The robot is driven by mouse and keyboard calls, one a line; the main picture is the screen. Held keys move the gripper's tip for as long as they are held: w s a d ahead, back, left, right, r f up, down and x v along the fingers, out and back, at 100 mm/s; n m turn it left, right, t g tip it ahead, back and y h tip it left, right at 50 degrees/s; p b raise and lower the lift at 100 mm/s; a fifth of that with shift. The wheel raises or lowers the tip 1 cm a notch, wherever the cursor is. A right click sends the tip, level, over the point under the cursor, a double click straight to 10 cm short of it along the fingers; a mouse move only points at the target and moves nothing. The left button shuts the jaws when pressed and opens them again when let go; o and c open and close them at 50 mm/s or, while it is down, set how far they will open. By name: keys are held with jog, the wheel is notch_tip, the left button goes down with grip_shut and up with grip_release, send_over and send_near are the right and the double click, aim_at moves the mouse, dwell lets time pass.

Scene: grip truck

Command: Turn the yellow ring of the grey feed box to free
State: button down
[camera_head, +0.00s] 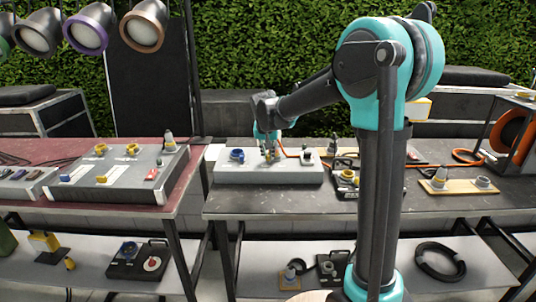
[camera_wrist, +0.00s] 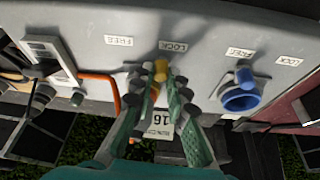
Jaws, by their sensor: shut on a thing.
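The grey feed box (camera_head: 295,174) stands on the dark table in the middle of the head view, and its grey top (camera_wrist: 205,60) fills much of the wrist view. My gripper (camera_head: 268,156) is over the box, pointing down. In the wrist view my gripper (camera_wrist: 158,88) is shut on the yellow ring (camera_wrist: 161,70). The visible yellow tab is close to the LOCK label (camera_wrist: 173,46); the FREE label (camera_wrist: 118,41) is farther left. My fingers hide most of the ring.
A blue ring (camera_wrist: 241,92) with its own FREE and LOCK labels is on the same box. An orange cable (camera_wrist: 100,78) runs beside my fingers to a connector. A larger grey box (camera_head: 120,178) with yellow rings stands on the red table at left.

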jog(key=shift+d, duration=0.15)
jog(key=d+n+y, duration=0.1)
jog(key=n, duration=0.1)
jog(key=d+n+y, duration=0.1)
jog(key=n, duration=0.1)
jog(key=shift+s+d+n, duration=0.1)
jog(key=shift+s+n, duration=0.1)
jog(key=shift+n, duration=0.2)
jog(key=shift+w+d+n+g+y, duration=0.15)
jog(key=shift+d+n+y, duration=0.2)
jog(key=shift+n, duration=0.5)
jog(key=shift+w+d+n+g+y, duration=0.1)
jog(key=shift+d+n+g+y, duration=0.25)
jog(key=shift+n, duration=0.55)
jog(key=shift+w+d+n+y, duration=0.1)
jog(key=shift+d+n+y, duration=0.1)
jog(key=shift+d+n, duration=0.45)
jog(key=shift+a+n, duration=0.2)
jog(key=shift+n, duration=0.1)
jog(key=c, duration=1.5)
grip_release()
jog(key=shift+s, duration=0.1)
jog(key=v, duration=1.2)
